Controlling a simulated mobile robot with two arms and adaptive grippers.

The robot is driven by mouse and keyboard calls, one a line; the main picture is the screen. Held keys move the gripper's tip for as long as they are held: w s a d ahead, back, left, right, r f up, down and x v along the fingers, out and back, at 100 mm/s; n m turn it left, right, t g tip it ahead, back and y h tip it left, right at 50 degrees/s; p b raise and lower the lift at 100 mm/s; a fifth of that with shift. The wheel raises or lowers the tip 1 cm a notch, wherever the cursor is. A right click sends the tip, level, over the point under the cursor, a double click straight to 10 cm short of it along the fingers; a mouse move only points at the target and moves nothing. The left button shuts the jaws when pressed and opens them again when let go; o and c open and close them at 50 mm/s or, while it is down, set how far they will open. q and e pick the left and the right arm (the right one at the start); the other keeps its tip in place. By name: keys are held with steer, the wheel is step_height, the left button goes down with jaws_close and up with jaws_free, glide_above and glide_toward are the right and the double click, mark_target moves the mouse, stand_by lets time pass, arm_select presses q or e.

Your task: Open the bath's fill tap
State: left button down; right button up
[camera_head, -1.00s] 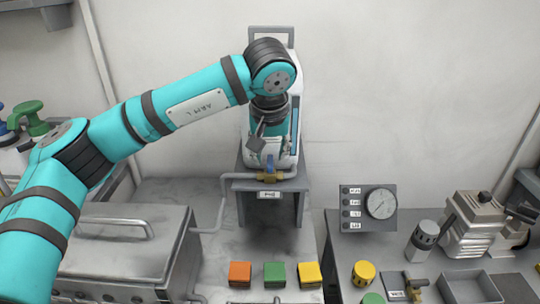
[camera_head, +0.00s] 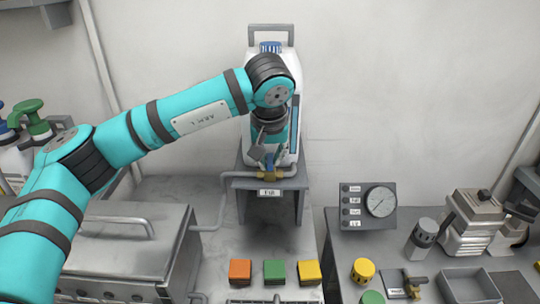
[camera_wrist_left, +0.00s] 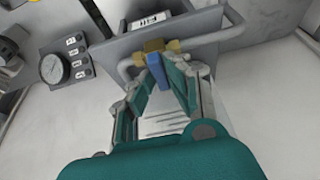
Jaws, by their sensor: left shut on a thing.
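The fill tap (camera_head: 268,177) is a brass valve on a grey pipe, above the label at the front of the raised stand. In the left wrist view its brass body (camera_wrist_left: 154,46) carries a blue lever (camera_wrist_left: 157,70) that points toward my gripper. My left gripper (camera_head: 267,158) reaches down in front of the white container to the tap. In the left wrist view the fingers (camera_wrist_left: 163,78) lie on both sides of the blue lever, shut on it. The lever is mostly hidden in the head view. My right gripper is not in view.
A white container (camera_head: 246,110) with a blue cap stands behind my arm on the grey stand (camera_head: 245,186). A lidded metal bath (camera_head: 130,245) is at lower left. Orange, green and yellow blocks (camera_head: 275,271) sit in front. A gauge panel (camera_head: 367,207) stands at right.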

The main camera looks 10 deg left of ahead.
arm_select(q)
steer(key=shift+n, duration=0.3)
steer(key=n+y, duration=0.1)
steer(key=n, duration=0.1)
steer(key=shift+d+n, duration=0.15)
steer(key=shift+n, duration=0.25)
steer(key=n+y, duration=0.1)
steer(key=n, duration=0.1)
steer(key=n+g, duration=0.1)
steer(key=n, duration=0.1)
steer(key=shift+w+d+r+n+g+y+p, duration=0.2)
steer(key=shift+n+g+y+p, duration=0.1)
steer(key=shift+y+p, duration=0.1)
steer(key=n+p, duration=0.1)
steer(key=n, duration=0.1)
steer(key=n+g+p, duration=0.1)
steer(key=n, duration=0.1)
steer(key=shift+w+n+g+y, duration=0.15)
steer(key=shift+n+g+y, duration=0.15)
steer(key=shift+y, duration=0.1)
steer(key=shift+w+f+n+g+p, duration=0.15)
steer(key=shift+n+g+p, duration=0.65)
steer(key=shift+n, duration=1)
steer(key=c, duration=1.3)
jaws_free()
steer(key=shift+c, duration=0.2)
